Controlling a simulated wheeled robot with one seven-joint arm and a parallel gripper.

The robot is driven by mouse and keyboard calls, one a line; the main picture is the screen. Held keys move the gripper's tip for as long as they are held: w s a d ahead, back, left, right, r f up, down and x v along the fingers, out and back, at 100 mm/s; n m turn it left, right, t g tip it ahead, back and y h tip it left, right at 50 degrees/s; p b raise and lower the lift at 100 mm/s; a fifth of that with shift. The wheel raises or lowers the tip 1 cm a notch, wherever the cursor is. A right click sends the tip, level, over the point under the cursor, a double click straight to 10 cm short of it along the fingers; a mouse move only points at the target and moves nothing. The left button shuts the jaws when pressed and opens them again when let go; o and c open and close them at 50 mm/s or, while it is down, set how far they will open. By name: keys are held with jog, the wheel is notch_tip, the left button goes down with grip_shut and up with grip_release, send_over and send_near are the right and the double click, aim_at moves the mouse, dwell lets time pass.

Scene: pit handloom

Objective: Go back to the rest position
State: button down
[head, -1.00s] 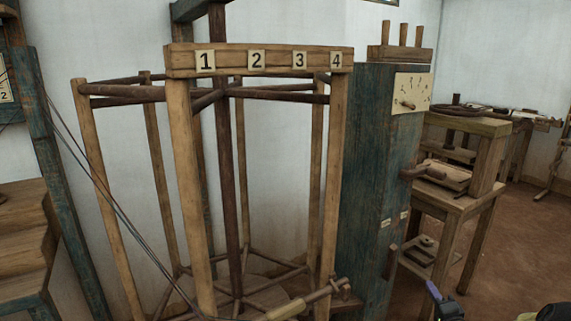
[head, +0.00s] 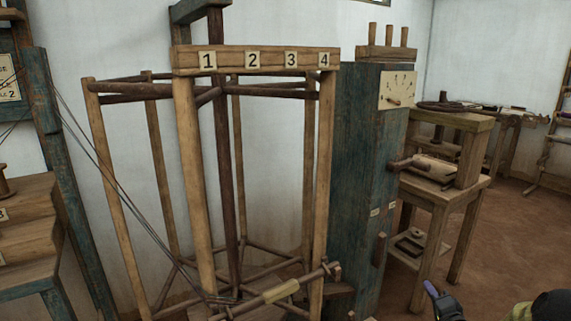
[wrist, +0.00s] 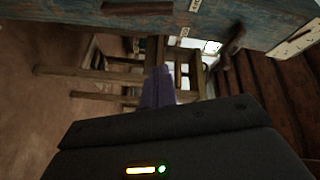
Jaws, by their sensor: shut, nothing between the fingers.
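My gripper (head: 431,289) shows at the lower right of the head view, a dark hand with purple fingertips. In the wrist view its purple fingers (wrist: 157,88) are together, with nothing between them. It is in front of and to the right of the blue-green wooden cabinet (head: 360,170), apart from it in the head view. The wrist view looks toward the blue-green woodwork (wrist: 100,32) and a wooden stand (wrist: 90,72) above the floor.
A tall wooden frame (head: 187,150) with a numbered board (head: 270,60) stands left of the cabinet. A dial plate (head: 397,90) and a handle (head: 400,164) are on the cabinet. A wooden table (head: 445,190) stands behind it. Brown floor (head: 500,250) is open at the right.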

jog(key=s+a+r+n+g, duration=0.25)
jog(key=a+n+g, duration=0.45)
jog(key=a, duration=0.8)
jog(key=s+a+r+n+g, duration=0.2)
jog(key=s+a+g, duration=0.15)
jog(key=s, duration=0.55)
jog(key=s+a+r+n+g+h, duration=0.1)
jog(key=s+a+n+g, duration=0.1)
jog(key=s+a, duration=0.5)
jog(key=s+a+r+n+g, duration=0.2)
jog(key=s+g, duration=0.1)
jog(key=s, duration=0.8)
jog(key=w+r+p+v, duration=0.1)
jog(key=w+p+v, duration=0.2)
jog(key=p+v, duration=1.3)
jog(key=w+p+v, duration=0.4)
jog(key=p+v, duration=1.2)
jog(key=p, duration=0.1)
jog(key=shift+w+a+r+p, duration=0.35)
jog(key=shift+w+r, duration=0.05)
jog(key=shift+w, duration=0.15)
jog(key=shift+f, duration=0.1)
jog(key=shift+w, duration=0.3)
